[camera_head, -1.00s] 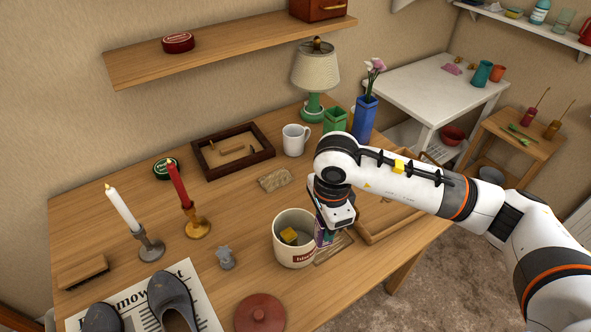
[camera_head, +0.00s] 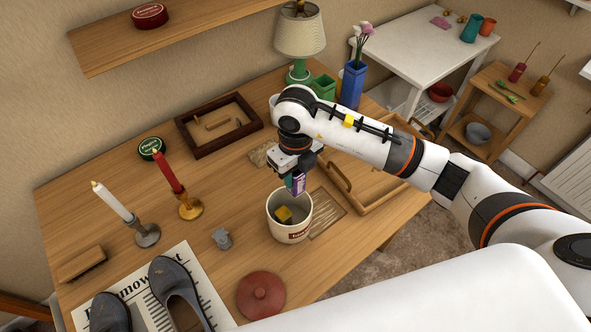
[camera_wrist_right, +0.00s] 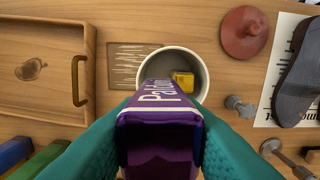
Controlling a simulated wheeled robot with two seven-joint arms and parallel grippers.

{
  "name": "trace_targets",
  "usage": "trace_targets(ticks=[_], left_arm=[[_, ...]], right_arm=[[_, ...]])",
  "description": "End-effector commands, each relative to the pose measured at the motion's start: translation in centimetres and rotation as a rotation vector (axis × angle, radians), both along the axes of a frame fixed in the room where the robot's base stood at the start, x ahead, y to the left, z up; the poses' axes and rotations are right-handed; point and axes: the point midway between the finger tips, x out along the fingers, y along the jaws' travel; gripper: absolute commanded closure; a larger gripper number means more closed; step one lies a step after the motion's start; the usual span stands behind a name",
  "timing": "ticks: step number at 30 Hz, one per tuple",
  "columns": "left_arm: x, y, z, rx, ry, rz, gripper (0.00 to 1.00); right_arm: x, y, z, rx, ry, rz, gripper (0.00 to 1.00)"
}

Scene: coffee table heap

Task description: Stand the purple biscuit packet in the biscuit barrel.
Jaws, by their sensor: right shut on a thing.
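The purple biscuit packet (camera_head: 298,184) is gripped by my right gripper (camera_head: 294,178), just above the back rim of the biscuit barrel in the head view. In the right wrist view the packet (camera_wrist_right: 160,125) fills the space between the teal fingers. The biscuit barrel (camera_head: 290,232) is a cream open pot with dark red lettering, standing on the wooden table. A yellow item (camera_head: 283,214) lies inside it; it also shows in the right wrist view (camera_wrist_right: 183,80). The packet's far end overlaps the barrel's rim (camera_wrist_right: 206,75) in that view. My left gripper is not in view.
A dark red lid (camera_head: 261,295) lies in front of the barrel. A small grey item (camera_head: 222,238) stands to its left, with two candlesticks further left. A wooden tray (camera_head: 372,190) and a patterned flat board (camera_head: 326,214) lie to its right.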

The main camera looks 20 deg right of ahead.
Motion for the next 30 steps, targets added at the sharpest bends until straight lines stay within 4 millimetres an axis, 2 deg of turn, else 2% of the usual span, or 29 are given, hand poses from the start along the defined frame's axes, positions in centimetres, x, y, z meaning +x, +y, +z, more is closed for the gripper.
trace_targets(ticks=[8, 30], left_arm=[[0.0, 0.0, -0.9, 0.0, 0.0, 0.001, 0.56], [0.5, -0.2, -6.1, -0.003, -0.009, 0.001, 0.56]], right_arm=[[0.0, 0.0, -0.6, 0.0, 0.0, 0.001, 0.91], [0.0, 0.0, -6.4, -0.001, 0.0, 0.001, 0.91]])
